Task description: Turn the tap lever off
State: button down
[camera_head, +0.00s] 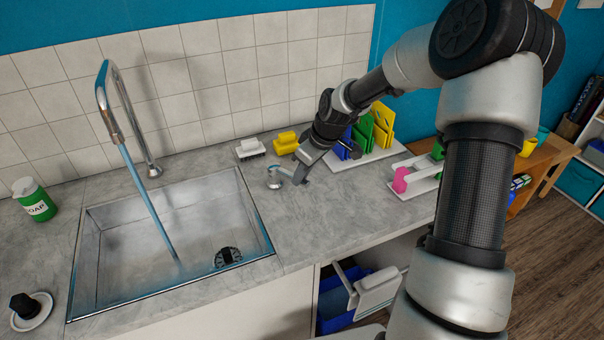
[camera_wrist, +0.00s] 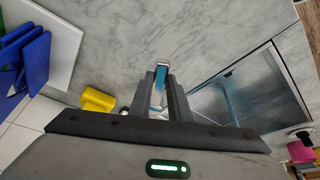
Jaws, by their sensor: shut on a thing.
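The chrome tap (camera_head: 108,95) arches over the sink at the left in the head view, and a blue stream of water (camera_head: 146,200) runs from its spout into the basin. The tap lever (camera_head: 275,178) is a small chrome piece on the counter right of the sink. My gripper (camera_head: 300,178) is down at the lever, shut on it.
The metal sink (camera_head: 258,215) lies left of the lever. A white brush (camera_head: 250,149) and a yellow block (camera_head: 286,142) stand behind it. A rack with green and yellow boards (camera_head: 378,128) is to the right. A green soap bottle (camera_head: 34,200) stands far left. The counter's front is clear.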

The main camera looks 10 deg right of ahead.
jog(key=shift+a, duration=0.1)
jog(key=a+m+b, duration=0.1)
jog(key=s+a+m+b, duration=0.1)
jog(key=a+m+h+b, duration=0.1)
jog(key=b, duration=0.1)
jog(key=shift+s+f+m+t, duration=0.2)
jog(key=shift+s+m+t, duration=0.1)
jog(key=shift+s+t, duration=0.1)
jog(key=shift+s+a+r+m+h+b, duration=0.15)
jog(key=shift+a+m+h+b, duration=0.2)
jog(key=shift+m+b, duration=0.25)
jog(key=shift+s+a+r+m+h+b, duration=0.1)
jog(key=shift+a+m+h+b, duration=0.15)
jog(key=shift+a+m+b, duration=0.3)
jog(key=shift+d, duration=0.1)
jog(key=c, duration=1.6)
grip_release()
jog(key=shift+c, duration=0.2)
jog(key=p+v, duration=0.2)
jog(key=v, duration=1.5)
jog(key=shift+s, duration=0.25)
jog(key=shift+r, duration=0.1)
